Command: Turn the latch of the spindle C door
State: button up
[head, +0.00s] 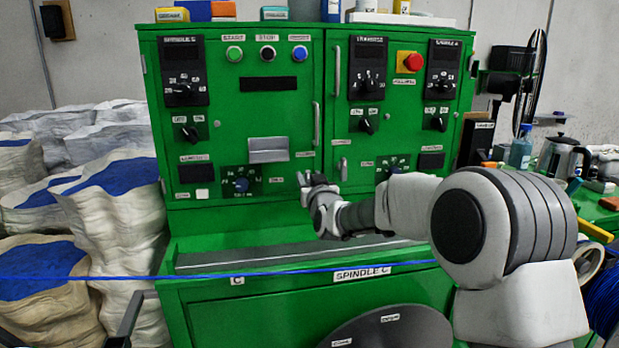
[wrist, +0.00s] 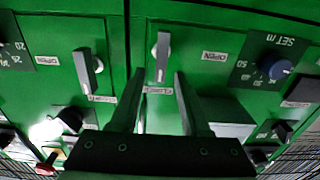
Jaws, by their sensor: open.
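The green cabinet has two doors, and the left one carries the SPINDLE C panel (head: 182,70). Its grey latch (wrist: 162,57) shows in the wrist view, upright in the picture, with an OPEN label to its right and a second label below. In the head view this latch is hidden behind my gripper (head: 308,179). In the wrist view my gripper (wrist: 158,73) is open, its fingertips pointing at the latch with one on each side. I cannot tell whether they touch it. The right door's latch (head: 343,168) also shows in the wrist view (wrist: 88,72).
A SET m dial (head: 241,185) and a grey box-like cover (head: 268,150) sit left of my gripper. A vertical door handle (head: 316,123) is above it. A blue cable (head: 140,276) runs across the front. White sacks (head: 120,210) stand at the left.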

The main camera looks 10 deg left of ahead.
jog(key=shift+w, duration=0.15)
grip_shut()
